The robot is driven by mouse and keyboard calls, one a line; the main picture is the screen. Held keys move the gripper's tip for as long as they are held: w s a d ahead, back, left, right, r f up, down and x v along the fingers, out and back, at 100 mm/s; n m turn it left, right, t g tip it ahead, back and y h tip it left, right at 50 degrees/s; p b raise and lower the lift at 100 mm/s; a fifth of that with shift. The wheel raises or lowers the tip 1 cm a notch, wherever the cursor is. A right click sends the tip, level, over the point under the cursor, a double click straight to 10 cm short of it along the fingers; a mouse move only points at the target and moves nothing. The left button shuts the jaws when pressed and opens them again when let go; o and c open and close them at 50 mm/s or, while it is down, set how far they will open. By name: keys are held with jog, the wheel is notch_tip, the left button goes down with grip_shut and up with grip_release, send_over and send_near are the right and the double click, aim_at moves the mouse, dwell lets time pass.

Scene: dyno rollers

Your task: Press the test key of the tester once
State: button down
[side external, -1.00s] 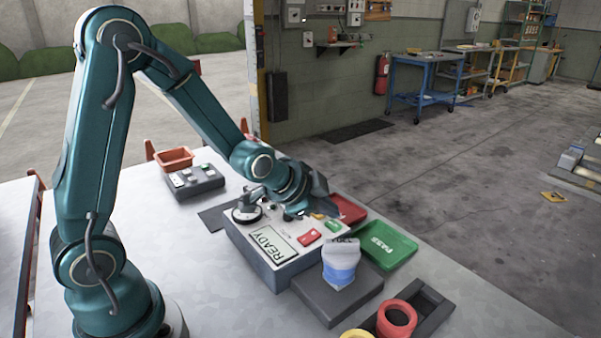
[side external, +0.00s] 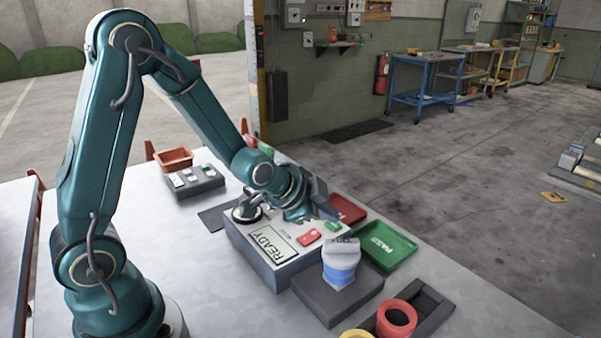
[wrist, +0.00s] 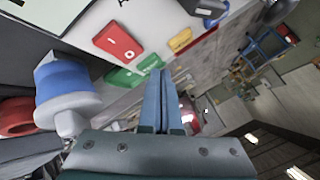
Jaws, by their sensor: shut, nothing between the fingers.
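The tester (side external: 262,268) is a grey box with a display reading READY (side external: 271,244). A red key (side external: 308,237) and a green key (side external: 332,226) sit on its top. In the wrist view, the red key (wrist: 118,40) has white marks, the green key (wrist: 124,77) lies beside it, and a yellow piece (wrist: 180,39) is farther right. My gripper (wrist: 158,74) is shut and empty, its tips low over the tester close to the green parts. I cannot tell whether it touches a key. No key label is readable as test.
A blue and white part (side external: 341,262) stands on a dark pad (side external: 318,300) in front. A green PASS tray (side external: 392,240) and a red tray (side external: 347,208) lie right of the tester. A dark holder (side external: 432,308) has a red ring (side external: 397,318).

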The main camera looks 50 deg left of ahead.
jog(key=shift+f, duration=0.3)
dwell(0.5)
jog(key=shift+r, duration=0.8)
jog(key=shift+r, duration=2.55)
